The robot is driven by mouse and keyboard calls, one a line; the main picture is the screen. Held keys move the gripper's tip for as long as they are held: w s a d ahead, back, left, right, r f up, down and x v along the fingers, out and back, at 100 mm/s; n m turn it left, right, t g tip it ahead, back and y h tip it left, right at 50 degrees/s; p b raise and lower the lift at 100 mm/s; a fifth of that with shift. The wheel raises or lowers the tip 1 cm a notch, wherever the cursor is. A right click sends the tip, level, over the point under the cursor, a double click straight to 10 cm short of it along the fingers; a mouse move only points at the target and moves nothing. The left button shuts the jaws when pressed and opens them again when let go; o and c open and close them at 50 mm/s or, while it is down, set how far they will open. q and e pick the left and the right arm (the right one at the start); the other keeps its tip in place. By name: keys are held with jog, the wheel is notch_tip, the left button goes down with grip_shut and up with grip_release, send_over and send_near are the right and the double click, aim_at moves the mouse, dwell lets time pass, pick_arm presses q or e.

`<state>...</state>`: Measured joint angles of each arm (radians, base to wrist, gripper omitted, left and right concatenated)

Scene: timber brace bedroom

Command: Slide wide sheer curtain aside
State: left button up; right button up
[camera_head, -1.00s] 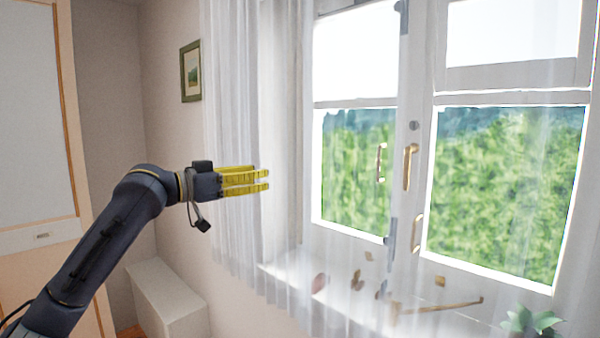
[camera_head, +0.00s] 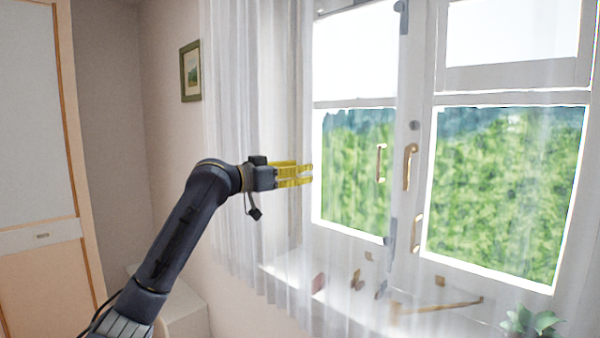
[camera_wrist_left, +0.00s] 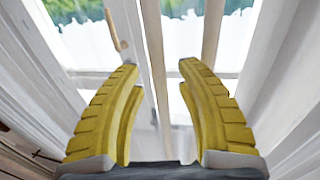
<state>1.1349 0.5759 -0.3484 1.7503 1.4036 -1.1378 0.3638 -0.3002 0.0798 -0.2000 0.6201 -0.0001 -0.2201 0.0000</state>
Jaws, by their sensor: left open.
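The wide sheer curtain (camera_head: 232,130) is white and see-through. It hangs in folds on the left and spreads thinly across the window. My left gripper (camera_head: 311,174) is in front of the curtain, left of the window panes, with yellow fingers pointing right. In the left wrist view the gripper (camera_wrist_left: 160,75) has its two fingers apart. Sheer folds (camera_wrist_left: 285,75) show on the right there, and no cloth is clearly pinched between the fingers. I cannot tell whether the fingers touch the curtain. My right gripper is not in view.
The window has brass handles (camera_head: 410,166). Small objects and a rod (camera_head: 440,306) lie on the sill behind the curtain, with a green plant (camera_head: 532,321) at right. A framed picture (camera_head: 190,71) hangs on the left wall. A white box (camera_head: 187,310) stands below.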

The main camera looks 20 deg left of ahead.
pick_arm(q)
jog(key=shift+w+d, duration=0.1)
dwell(0.3)
grip_shut()
